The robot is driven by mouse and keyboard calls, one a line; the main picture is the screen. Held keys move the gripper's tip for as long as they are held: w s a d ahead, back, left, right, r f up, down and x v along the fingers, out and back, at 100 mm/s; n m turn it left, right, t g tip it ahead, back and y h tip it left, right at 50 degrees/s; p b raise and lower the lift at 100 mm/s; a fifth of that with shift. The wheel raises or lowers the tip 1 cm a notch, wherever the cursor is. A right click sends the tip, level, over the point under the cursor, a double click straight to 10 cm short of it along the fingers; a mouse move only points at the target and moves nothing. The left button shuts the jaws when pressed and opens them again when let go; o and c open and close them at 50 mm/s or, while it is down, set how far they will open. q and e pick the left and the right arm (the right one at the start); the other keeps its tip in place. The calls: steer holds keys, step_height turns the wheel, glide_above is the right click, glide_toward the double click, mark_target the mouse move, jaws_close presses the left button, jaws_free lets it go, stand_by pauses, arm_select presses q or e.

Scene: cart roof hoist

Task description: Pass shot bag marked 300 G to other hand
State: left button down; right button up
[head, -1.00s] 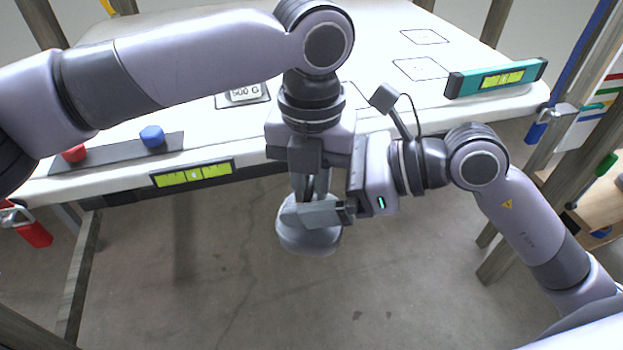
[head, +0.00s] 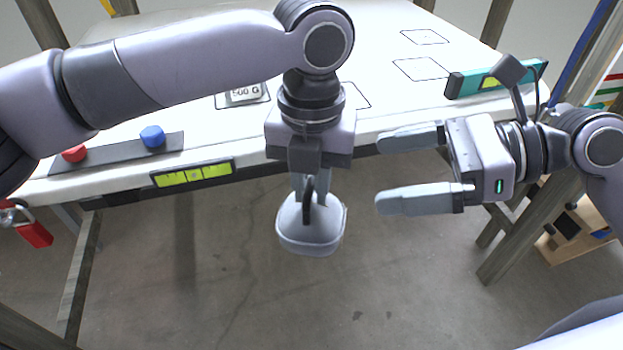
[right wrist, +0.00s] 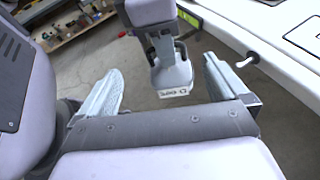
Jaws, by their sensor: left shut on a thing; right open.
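The grey shot bag (head: 311,229) hangs in the air in front of the table edge in the head view. My left gripper (head: 311,188) points down and is shut on the dark handle at its top. In the right wrist view the bag (right wrist: 172,74) shows a white label that reads upside down, seemingly 300 G. My right gripper (head: 392,172) is open and empty, to the right of the bag and apart from it, its fingers pointing left at it. In the right wrist view the bag appears beyond and between the open fingers (right wrist: 165,85).
The white cart roof (head: 400,120) lies behind the bag. On it are a block marked 500 G (head: 243,94), a red knob (head: 73,154), a blue knob (head: 152,136) and a teal spirit level (head: 460,85). A yellow-green level (head: 193,174) is on the front edge. Below is open floor.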

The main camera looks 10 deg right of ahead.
steer(key=w+d+f+m+t+h, duration=0.25)
steer(key=f+m+t, duration=0.4)
steer(key=m, duration=0.95)
steer(key=w+d+f+m+t+h, duration=0.2)
steer(key=w+f+m+t, duration=0.35)
steer(key=m, duration=1.05)
steer(key=s+f+m+g+h, duration=0.3)
steer(key=s+f+m, duration=0.4)
steer(key=f, duration=0.5)
steer(key=s+f+m+g+h, duration=0.3)
steer(key=s+f+m, duration=0.4)
steer(key=f, duration=0.6)
steer(key=shift+a+m, duration=0.45)
steer(key=shift+m, duration=0.15)
steer(key=shift+s+h, duration=0.1)
steer(key=shift+h, duration=0.15)
